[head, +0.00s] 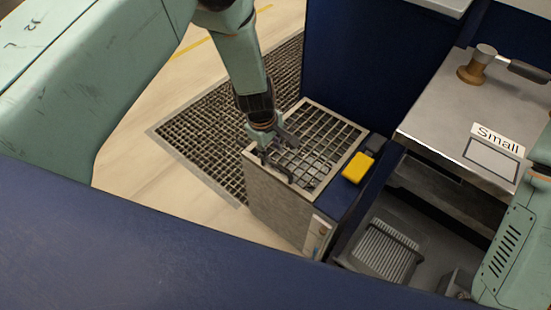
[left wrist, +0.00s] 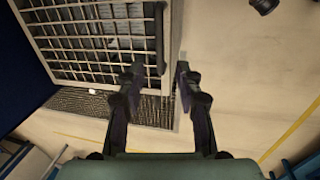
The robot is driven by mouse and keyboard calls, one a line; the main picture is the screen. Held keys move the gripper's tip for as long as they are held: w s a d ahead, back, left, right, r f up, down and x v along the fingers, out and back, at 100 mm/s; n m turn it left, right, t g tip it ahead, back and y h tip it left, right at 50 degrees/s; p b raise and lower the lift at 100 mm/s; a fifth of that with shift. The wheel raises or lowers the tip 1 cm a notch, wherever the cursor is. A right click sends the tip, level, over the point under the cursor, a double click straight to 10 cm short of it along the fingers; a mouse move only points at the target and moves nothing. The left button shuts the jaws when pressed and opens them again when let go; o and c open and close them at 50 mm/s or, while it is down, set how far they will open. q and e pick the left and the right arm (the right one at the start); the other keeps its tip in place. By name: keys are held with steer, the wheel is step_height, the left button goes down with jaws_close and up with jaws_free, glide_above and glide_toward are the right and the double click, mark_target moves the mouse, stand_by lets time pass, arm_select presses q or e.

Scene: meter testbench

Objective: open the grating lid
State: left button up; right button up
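The grating lid (head: 329,136) is a light metal frame with a square grid, lying flat on top of a grey box (head: 280,207) in the head view. It fills the upper left of the left wrist view (left wrist: 92,28). A dark handle-like bar (left wrist: 160,38) runs along its edge there. My left gripper (head: 275,153) is over the lid's near-left edge. In the left wrist view its fingers (left wrist: 160,76) are apart with nothing clearly held between them, one over the lid's edge and one just outside. Contact cannot be told. My right gripper is not visible.
A yellow block (head: 357,167) sits on the blue ledge right of the lid. A dark floor grate (head: 198,127) lies behind the box. A metal bench (head: 450,110) marked "Small" and a grey bin (head: 385,250) stand to the right. Open floor (head: 135,185) lies left.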

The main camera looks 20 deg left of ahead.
mark_target(276, 165)
arm_select(q)
steer(key=f+b, duration=0.1)
steer(key=f, duration=0.1)
steer(key=w+f+b, duration=0.1)
steer(key=f, duration=0.2)
steer(key=f+b, duration=0.1)
steer(key=f, duration=0.1)
steer(key=shift+w+d+f, duration=0.15)
steer(key=shift+d+f, duration=0.2)
steer(key=shift+d, duration=0.05)
steer(key=shift+a, duration=0.1)
jaws_close()
stand_by(0.3)
